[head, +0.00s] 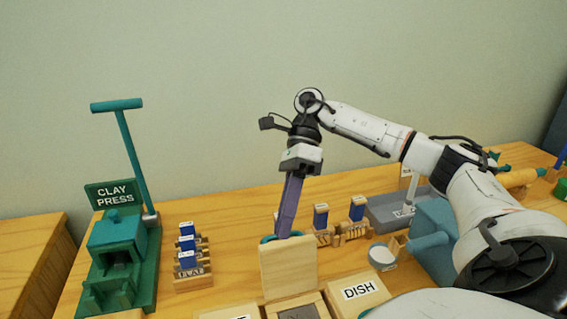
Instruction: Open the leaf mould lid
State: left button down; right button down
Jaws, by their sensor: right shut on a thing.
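A pale wooden lid (288,267) stands upright at the bottom middle of the head view, above a mould box (300,308) with a dark grey inside that shows between two labelled blocks. A bit of teal (267,239), perhaps the lid's handle, shows at the lid's top edge. My right gripper (281,234) reaches down from above, its long purple fingers shut at this top edge behind the lid. The fingertips and the exact grip are partly hidden by the lid. No leaf label is readable on the mould. My left gripper is out of view.
A wooden block marked DISH (358,290) lies right of the mould. More stamps (335,234), a grey tray (385,211) and a round white-faced tool (382,257) are right.

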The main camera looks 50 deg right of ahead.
jog(key=c, duration=1.8)
grip_release()
jog(key=shift+s+a+f, duration=0.25)
jog(key=shift+f, duration=0.15)
jog(key=shift+c, duration=0.2)
jog(key=shift+r, duration=0.1)
